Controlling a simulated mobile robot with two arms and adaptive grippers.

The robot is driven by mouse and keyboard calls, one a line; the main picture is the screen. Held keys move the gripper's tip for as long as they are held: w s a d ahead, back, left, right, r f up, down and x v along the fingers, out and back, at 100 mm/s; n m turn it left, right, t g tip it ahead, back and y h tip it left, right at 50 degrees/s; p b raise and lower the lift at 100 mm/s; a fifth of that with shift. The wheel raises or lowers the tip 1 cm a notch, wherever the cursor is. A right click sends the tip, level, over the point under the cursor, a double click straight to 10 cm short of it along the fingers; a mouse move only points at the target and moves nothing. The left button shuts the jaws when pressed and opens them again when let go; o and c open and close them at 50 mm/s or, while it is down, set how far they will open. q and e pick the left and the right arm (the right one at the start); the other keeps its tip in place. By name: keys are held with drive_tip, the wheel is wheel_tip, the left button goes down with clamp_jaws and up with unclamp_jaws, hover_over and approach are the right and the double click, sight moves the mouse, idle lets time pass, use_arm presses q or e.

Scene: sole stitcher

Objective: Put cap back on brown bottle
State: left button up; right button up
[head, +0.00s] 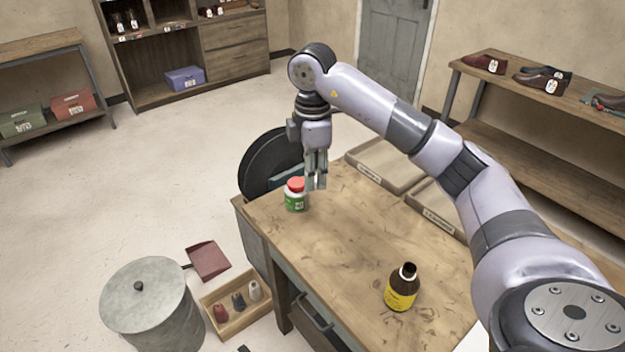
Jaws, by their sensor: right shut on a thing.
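The brown bottle (402,290) stands upright on the wooden workbench near its front right, with a yellow label. No cap shows on its dark neck. My right gripper (316,186) points down over the far left part of the bench, well away from the bottle. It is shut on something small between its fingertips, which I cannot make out. A white jar (295,197) with a green label and red lid stands just left of the fingers. I cannot tell whether they touch it. My left gripper is not in view.
The workbench (340,245) is clear between jar and bottle. Shallow trays (440,208) lie along its right back edge. A dark round object (262,165) stands behind its far left corner. A metal bin (150,305) and a wooden box (236,318) are on the floor at left.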

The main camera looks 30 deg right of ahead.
idle(0.3)
drive_tip(key=s+a+f+m, duration=0.3)
drive_tip(key=s+a+m, duration=0.3)
drive_tip(key=s+m, duration=0.1)
drive_tip(key=s+a+f+m, duration=0.4)
drive_tip(key=s+a+m, duration=0.3)
drive_tip(key=s, duration=0.1)
drive_tip(key=shift+a, duration=0.2)
idle(0.7)
